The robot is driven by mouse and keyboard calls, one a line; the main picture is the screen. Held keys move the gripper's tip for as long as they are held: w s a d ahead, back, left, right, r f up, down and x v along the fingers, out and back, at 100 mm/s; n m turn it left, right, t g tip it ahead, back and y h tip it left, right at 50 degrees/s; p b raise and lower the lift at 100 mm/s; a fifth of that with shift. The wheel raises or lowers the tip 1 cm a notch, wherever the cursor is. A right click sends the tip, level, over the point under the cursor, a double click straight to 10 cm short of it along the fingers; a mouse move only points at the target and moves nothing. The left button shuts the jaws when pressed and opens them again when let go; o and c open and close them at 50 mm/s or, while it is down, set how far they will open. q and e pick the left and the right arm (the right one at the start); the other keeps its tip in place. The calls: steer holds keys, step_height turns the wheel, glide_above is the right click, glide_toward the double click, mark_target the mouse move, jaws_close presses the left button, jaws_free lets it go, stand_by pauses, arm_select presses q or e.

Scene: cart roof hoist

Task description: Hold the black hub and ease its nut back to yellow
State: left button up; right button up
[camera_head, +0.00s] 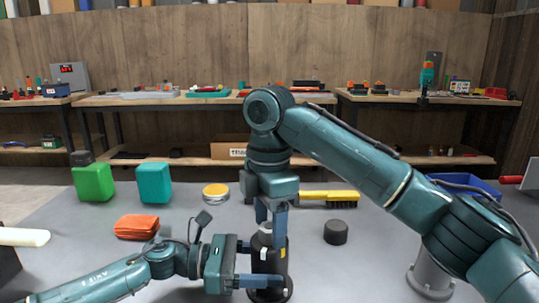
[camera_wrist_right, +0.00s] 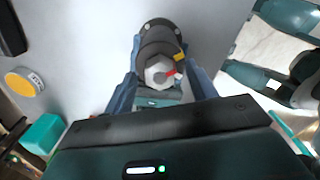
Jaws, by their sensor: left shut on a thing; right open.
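The black hub (camera_head: 268,250) stands upright on the grey table, with a yellow mark and a white label on its side. My left gripper (camera_head: 266,282) is shut on its lower part from the left. My right gripper (camera_head: 271,212) points down over the hub's top. In the right wrist view its open fingers (camera_wrist_right: 163,62) straddle the silver nut (camera_wrist_right: 157,70), with visible gaps. The nut carries a red mark. A yellow mark (camera_wrist_right: 180,57) sits on the hub's rim, a little apart from the red one.
A blue bin (camera_head: 470,187) stands at right. Shelved benches line the back wall.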

mark_target(269, 227)
steer(key=shift+r, duration=3)
arm_select(q)
steer(key=o, duration=1.3)
steer(key=shift+s+a+r+b, duration=0.1)
steer(key=shift+a+r+b, duration=0.15)
steer(key=shift+a, duration=0.9)
steer(key=shift+w+a+r+b, duration=0.1)
steer(key=shift+a+r+b, duration=0.15)
steer(key=shift+a, duration=0.95)
steer(key=shift+s+a+r+b, duration=0.1)
steer(key=shift+a+r+b, duration=0.15)
steer(key=shift+a, duration=0.9)
arm_select(e)
steer(key=shift+f, duration=0.8)
arm_select(q)
steer(key=shift+a+r, duration=0.2)
steer(key=shift+a, duration=0.3)
arm_select(e)
steer(key=shift+f, duration=0.1)
arm_select(q)
steer(key=shift+o, duration=0.2)
